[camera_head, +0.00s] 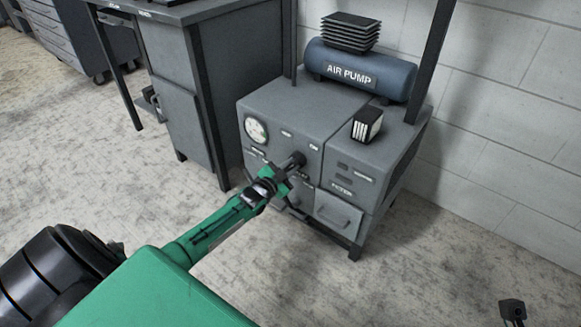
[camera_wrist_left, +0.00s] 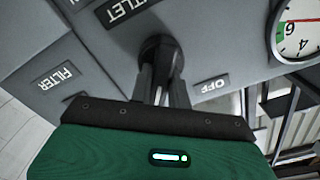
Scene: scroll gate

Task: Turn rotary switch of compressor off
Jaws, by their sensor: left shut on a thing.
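The grey compressor cabinet (camera_head: 290,108) stands against the wall, with a blue air pump tank (camera_head: 360,70) on top. Its dark rotary switch (camera_head: 297,158) sticks out of the front panel, and it also shows in the left wrist view (camera_wrist_left: 158,48). My left gripper (camera_head: 285,172) is at the switch, its fingers (camera_wrist_left: 160,75) shut on the knob. An OFF label (camera_wrist_left: 212,86) is beside the knob in the left wrist view. The gripper hides part of the panel, and I cannot read the switch's position. A small dark part (camera_head: 513,310) at the lower right may be my right gripper; its jaws are unclear.
A round gauge (camera_head: 256,130) is at the panel's upper left. A drawer (camera_head: 338,212) with a handle is below right. A dark workbench (camera_head: 190,90) stands left of the cabinet. The speckled floor in front is clear.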

